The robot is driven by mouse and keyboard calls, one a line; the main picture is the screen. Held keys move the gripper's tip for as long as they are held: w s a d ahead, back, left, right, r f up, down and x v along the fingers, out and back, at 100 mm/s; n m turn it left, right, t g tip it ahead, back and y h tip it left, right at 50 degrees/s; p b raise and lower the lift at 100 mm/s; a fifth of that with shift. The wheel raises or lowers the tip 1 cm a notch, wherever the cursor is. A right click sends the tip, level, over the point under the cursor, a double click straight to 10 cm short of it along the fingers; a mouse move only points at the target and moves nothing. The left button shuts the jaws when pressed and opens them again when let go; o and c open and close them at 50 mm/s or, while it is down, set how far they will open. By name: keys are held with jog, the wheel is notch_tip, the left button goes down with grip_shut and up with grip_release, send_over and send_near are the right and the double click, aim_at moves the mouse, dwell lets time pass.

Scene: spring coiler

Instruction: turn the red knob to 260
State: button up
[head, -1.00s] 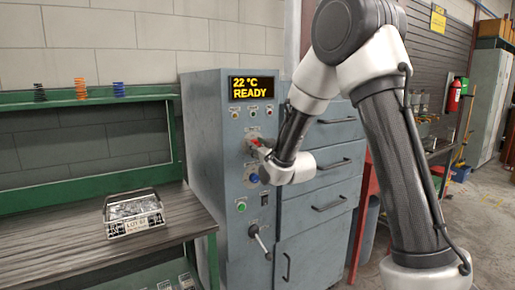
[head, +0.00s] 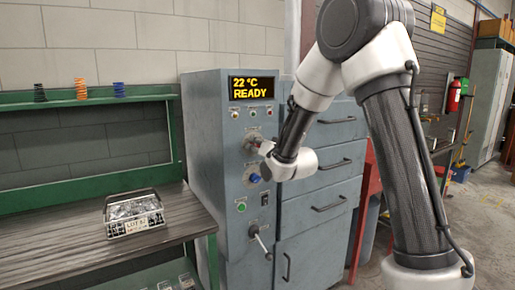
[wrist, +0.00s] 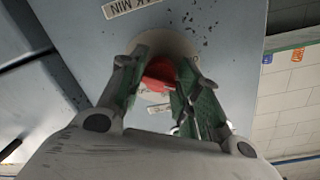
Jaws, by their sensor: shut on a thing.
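The red knob (wrist: 160,72) sits on the grey cabinet's front. In the wrist view it lies between the two green-padded fingers of my gripper (wrist: 165,85), which is shut on it. In the head view my gripper (head: 257,144) reaches the panel at the knob's height, and the knob itself is hidden behind it. The display (head: 251,88) at the top of the cabinet reads 22 °C and READY. The knob's scale and pointer cannot be read.
A blue knob (head: 254,178), a green button (head: 241,207) and a lever (head: 260,241) sit lower on the panel. Small buttons are just above. A bench at left carries a metal basket (head: 133,213). Grey drawers (head: 330,160) stand close right of my gripper.

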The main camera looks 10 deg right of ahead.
jog(key=m, duration=0.5)
jog(key=shift+r, duration=0.1)
jog(key=m+y, duration=0.1)
jog(key=m, duration=0.4)
jog(key=shift+g, duration=0.3)
jog(key=shift+w+d+m+y, duration=0.1)
jog(key=shift+m+y, duration=0.1)
jog(key=shift+m, duration=2.25)
jog(key=shift+d+m+y, duration=0.1)
jog(key=shift+m+y, duration=0.1)
jog(key=shift+m, duration=2.25)
jog(key=o, duration=1)
